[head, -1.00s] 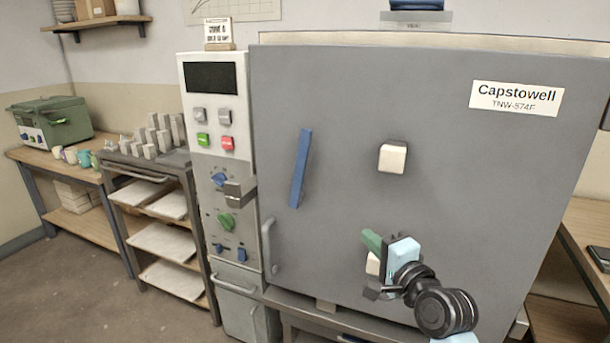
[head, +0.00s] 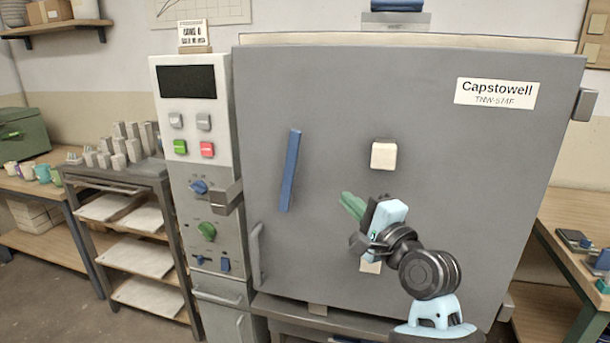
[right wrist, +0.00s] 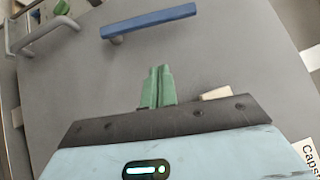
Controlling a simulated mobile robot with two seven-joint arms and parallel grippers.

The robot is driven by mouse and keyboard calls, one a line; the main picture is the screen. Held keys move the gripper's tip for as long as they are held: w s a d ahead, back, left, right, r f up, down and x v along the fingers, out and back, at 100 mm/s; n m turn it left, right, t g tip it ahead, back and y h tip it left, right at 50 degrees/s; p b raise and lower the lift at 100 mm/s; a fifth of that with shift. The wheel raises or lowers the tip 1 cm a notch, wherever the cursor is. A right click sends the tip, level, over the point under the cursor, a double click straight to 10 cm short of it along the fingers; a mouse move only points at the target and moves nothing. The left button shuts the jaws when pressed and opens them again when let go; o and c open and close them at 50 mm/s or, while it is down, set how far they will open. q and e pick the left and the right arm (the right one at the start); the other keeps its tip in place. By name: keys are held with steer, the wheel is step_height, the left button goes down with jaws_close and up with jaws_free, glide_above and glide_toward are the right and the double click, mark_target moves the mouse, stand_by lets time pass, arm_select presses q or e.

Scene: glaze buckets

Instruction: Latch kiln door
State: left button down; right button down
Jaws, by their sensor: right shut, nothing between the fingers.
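The grey kiln door (head: 330,110) faces me, with a blue handle (head: 290,170) on its left half; the handle also shows in the right wrist view (right wrist: 150,20). A metal bracket (head: 226,196) stands on the control panel left of the door edge. A grey curved handle (head: 256,255) is at the door's lower left; which part it is fixed to is unclear. My right gripper (head: 350,204) is in front of the door, right of and below the blue handle, apart from it. Its green fingers (right wrist: 157,86) are closed together and empty. My left gripper is not in view.
The control panel (head: 190,130) has coloured buttons and knobs. Pale blocks (head: 384,155) sit on the door. A rack (head: 140,257) with shelves stands left, and a bench (head: 560,235) with small items stands right. Open floor (head: 60,310) shows at lower left.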

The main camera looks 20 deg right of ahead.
glide_toward(289, 173)
steer(key=w+d+r, duration=0.1)
steer(key=w+d, duration=0.3)
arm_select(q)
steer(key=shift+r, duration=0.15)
arm_select(e)
steer(key=shift+w+a+r, duration=0.25)
steer(key=shift+w+a, duration=0.25)
steer(key=shift+a, duration=0.3)
steer(key=shift+w+a+r, duration=0.3)
steer(key=shift+w+a, duration=0.2)
steer(key=shift+a, duration=0.3)
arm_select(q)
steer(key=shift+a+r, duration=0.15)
arm_select(e)
steer(key=shift+w+r, duration=0.1)
steer(key=shift+w, duration=0.05)
